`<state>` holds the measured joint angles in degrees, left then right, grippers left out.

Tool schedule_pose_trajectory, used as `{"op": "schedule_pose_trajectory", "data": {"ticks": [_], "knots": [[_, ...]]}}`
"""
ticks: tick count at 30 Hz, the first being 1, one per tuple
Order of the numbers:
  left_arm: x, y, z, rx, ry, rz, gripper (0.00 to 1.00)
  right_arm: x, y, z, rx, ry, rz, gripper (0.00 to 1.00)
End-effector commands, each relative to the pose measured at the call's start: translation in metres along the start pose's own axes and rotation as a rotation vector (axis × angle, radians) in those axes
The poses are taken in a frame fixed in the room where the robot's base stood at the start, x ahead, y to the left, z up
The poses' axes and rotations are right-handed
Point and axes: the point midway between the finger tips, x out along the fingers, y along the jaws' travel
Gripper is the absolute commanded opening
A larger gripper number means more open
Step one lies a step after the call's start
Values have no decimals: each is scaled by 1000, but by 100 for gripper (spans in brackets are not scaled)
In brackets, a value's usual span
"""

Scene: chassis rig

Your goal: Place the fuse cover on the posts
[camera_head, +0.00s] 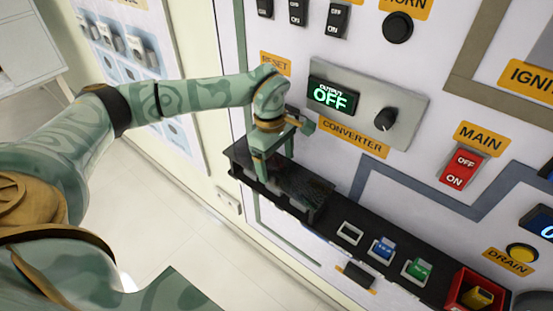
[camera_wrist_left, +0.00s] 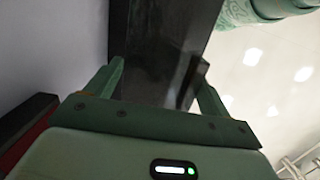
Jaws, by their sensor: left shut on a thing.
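My left gripper (camera_head: 270,160) points down at the left end of a black ledge (camera_head: 330,222) on the panel wall. It is shut on a dark, smoky, see-through plate, which I take to be the fuse cover (camera_head: 303,183). In the left wrist view, the dark plate (camera_wrist_left: 165,45) lies between the two green fingers of the gripper (camera_wrist_left: 158,82). In the head view the cover lies over or against the ledge; I cannot tell whether it touches it. The posts cannot be made out; the cover and gripper may hide them. My right gripper is not in view.
Right along the ledge are a pale empty-looking frame (camera_head: 350,233), a blue fuse (camera_head: 382,249), a green fuse (camera_head: 417,270) and a red bin (camera_head: 462,287) holding a yellow piece. The converter panel (camera_head: 370,108) with its knob juts out above. Open floor lies lower left.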

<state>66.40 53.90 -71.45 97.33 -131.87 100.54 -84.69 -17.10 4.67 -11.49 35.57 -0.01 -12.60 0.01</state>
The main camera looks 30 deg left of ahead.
Motion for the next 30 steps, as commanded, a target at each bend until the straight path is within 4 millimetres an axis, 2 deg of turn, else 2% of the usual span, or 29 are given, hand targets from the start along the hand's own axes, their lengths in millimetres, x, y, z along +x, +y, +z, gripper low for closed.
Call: {"op": "schedule_pose_trajectory", "data": {"ticks": [19,20,21,30], "knots": [[11,0,-1,0,0,1,46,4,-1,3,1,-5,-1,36],[11,0,-1,0,0,1,90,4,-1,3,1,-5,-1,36],[10,0,-1,0,0,1,100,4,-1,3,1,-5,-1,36],[6,0,-1,0,1,1,100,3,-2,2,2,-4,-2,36]]}}
